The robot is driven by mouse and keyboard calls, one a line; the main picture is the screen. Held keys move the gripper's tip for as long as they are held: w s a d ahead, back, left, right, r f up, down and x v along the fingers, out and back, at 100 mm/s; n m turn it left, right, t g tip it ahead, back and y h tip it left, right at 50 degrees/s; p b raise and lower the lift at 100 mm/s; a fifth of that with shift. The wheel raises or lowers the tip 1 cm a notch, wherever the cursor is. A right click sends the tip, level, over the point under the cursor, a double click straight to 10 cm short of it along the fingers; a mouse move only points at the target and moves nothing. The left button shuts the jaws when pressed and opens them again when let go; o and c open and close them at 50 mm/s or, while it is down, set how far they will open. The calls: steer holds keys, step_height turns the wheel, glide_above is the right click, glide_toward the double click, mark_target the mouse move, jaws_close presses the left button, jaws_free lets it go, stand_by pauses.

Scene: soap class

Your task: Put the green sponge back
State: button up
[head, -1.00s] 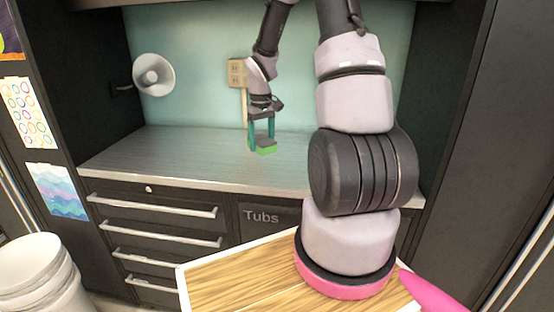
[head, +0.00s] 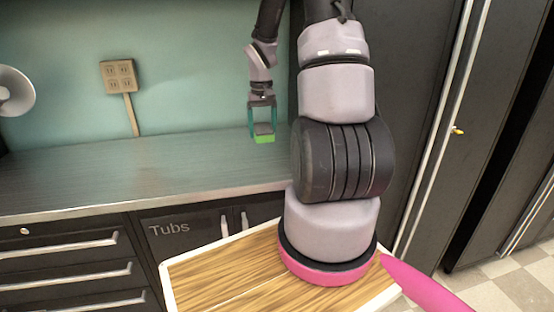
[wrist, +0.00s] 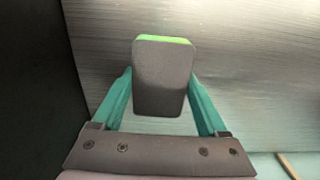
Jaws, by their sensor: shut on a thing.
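The green sponge (head: 264,139) has a green face and a dark grey face. My gripper (head: 263,128) is shut on it, with a teal finger on each side. In the head view it is held in front of the back wall, near the right end of the counter (head: 130,170). In the wrist view the sponge (wrist: 163,78) shows its grey face with a green edge at the top, between the fingers of my gripper (wrist: 160,92). The counter surface lies beyond it. I cannot tell the exact gap between sponge and counter.
The counter top is bare in view. A wall outlet (head: 119,76) with a conduit is behind it. A round white lamp-like thing (head: 15,92) is at the left. Drawers (head: 75,245) and a "Tubs" cabinet (head: 180,228) are below. Tall dark cabinets (head: 420,120) stand right.

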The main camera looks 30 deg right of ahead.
glide_above(264, 161)
step_height(264, 161, down, 5)
steer(key=shift+s+f, duration=0.15)
steer(key=shift+f, duration=0.05)
steer(key=shift+a+f, duration=0.1)
steer(key=shift+f, duration=1.8)
steer(key=shift+f, duration=0.1)
steer(key=o, duration=1.2)
